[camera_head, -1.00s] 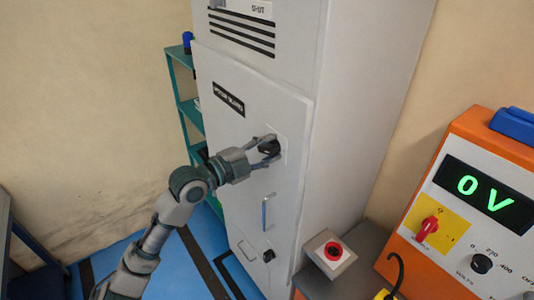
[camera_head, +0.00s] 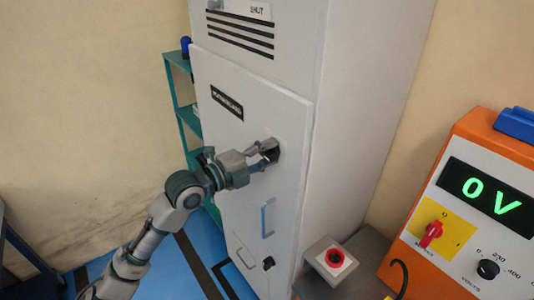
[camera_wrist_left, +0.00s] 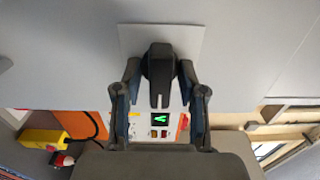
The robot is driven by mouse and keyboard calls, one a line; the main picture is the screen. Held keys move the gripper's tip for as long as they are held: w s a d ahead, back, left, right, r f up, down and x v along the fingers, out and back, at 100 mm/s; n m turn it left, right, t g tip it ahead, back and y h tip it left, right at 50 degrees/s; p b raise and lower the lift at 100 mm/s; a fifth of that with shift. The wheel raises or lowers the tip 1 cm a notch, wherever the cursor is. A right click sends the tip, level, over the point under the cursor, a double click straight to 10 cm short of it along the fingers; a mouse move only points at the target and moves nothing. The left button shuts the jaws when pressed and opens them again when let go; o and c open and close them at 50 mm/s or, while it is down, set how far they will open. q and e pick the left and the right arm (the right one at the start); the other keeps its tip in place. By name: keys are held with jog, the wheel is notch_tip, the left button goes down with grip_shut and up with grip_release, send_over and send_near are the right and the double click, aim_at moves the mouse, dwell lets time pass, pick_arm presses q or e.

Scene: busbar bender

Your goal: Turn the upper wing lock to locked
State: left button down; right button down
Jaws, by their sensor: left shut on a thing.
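The upper wing lock (camera_head: 272,154) is a black knob on the light grey cabinet door (camera_head: 235,150), near the door's right edge. In the left wrist view the black wing (camera_wrist_left: 160,75) stands out from a pale square plate (camera_wrist_left: 190,42). My left gripper (camera_head: 265,155) is shut on this wing, with one finger on each side of it. The fingers partly hide the lock in the head view, and I cannot read its exact turn angle there. A lower black lock (camera_head: 268,263) sits further down the same door. My right gripper is not in view.
A door handle (camera_head: 267,218) stands out between the two locks. A red button box (camera_head: 331,258) and an orange panel reading 0 V (camera_head: 489,193) stand on the right. A teal shelf (camera_head: 184,110) is behind the cabinet.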

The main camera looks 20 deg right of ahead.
pick_arm(q)
jog(key=shift+f, duration=0.25)
jog(key=c, duration=1)
grip_release()
jog(key=shift+c, duration=0.2)
jog(key=shift+r, duration=0.1)
jog(key=shift+s+a, duration=0.1)
jog(key=shift+a, duration=0.15)
jog(key=v, duration=1.1)
jog(key=shift+a, duration=0.3)
jog(key=shift+d, duration=0.25)
